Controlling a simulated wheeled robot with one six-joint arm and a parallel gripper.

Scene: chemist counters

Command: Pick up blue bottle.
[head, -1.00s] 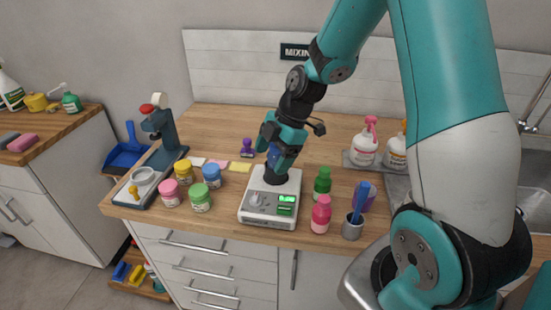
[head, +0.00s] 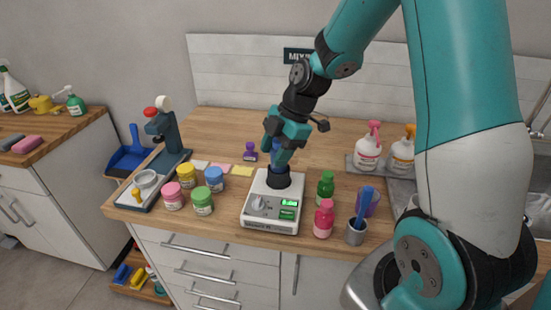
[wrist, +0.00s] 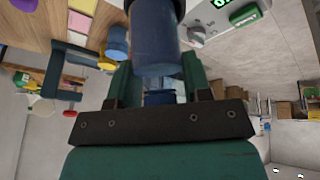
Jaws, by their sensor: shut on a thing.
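The blue bottle (wrist: 155,40) is large in the wrist view, between the two green fingers of my gripper (wrist: 158,82). In the head view, my gripper (head: 281,160) points down over the white scale (head: 268,208), shut on the bottle. Only a small blue part of the bottle (head: 279,166) shows there, above the dark round piece on the scale. I cannot tell whether the bottle touches the scale. The scale's display is lit green.
Left of the scale stand several jars, including a blue-lidded jar (head: 214,178). A green bottle (head: 325,188), a pink bottle (head: 324,218) and a grey cup (head: 356,232) stand close on its right. A purple stamp-like object (head: 250,151) is behind.

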